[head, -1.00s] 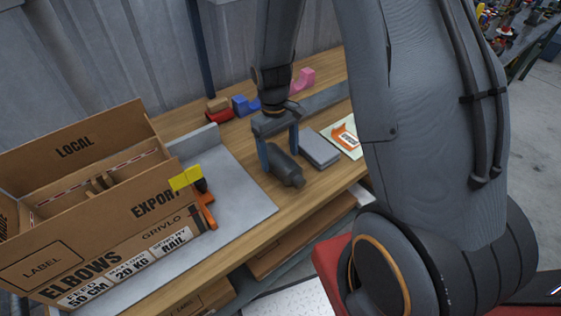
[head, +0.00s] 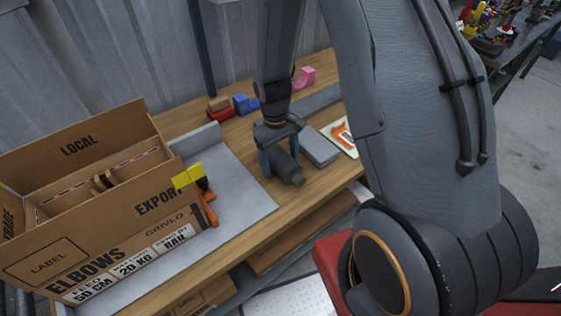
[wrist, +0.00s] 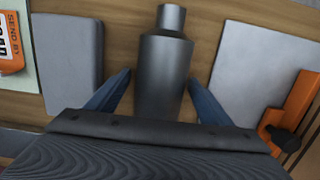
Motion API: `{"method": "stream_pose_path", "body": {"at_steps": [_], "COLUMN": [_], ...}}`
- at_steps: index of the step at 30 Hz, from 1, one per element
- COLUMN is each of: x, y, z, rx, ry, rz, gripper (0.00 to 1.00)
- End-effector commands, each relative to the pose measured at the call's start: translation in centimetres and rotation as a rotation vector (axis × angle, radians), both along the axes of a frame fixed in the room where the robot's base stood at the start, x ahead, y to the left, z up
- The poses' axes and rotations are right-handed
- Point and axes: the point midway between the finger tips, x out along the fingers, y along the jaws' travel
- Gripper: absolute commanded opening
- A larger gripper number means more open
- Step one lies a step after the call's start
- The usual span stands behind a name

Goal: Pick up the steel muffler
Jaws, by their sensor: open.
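The steel muffler (head: 286,166) is a dark grey cylinder with a narrower neck, lying on the wooden bench. In the wrist view the muffler (wrist: 164,70) lies between the two blue fingers, its neck pointing away from my gripper. My gripper (head: 281,163) is open and pointed down over the muffler, one finger on each side. In the wrist view my gripper (wrist: 157,98) shows a gap between each finger and the muffler. The muffler's near end is hidden behind the gripper body.
A grey block (head: 320,147) lies close right of the muffler. A grey plate (head: 240,190) with an orange clamp (head: 208,205) is to the left, beside a cardboard box (head: 90,205). Red (head: 220,114), blue (head: 245,104) and pink (head: 304,77) holders stand behind.

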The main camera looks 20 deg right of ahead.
Motion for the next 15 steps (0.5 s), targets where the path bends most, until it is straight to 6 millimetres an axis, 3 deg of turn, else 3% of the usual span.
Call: {"method": "stream_pose_path", "body": {"at_steps": [12, 15], "x": [0.01, 0.02], "y": [0.0, 0.01], "z": [-0.2, -0.19], "rx": [0.0, 0.0], "ry": [0.0, 0.0], "rz": [0.0, 0.0], "gripper": [0.74, 0.57]}}
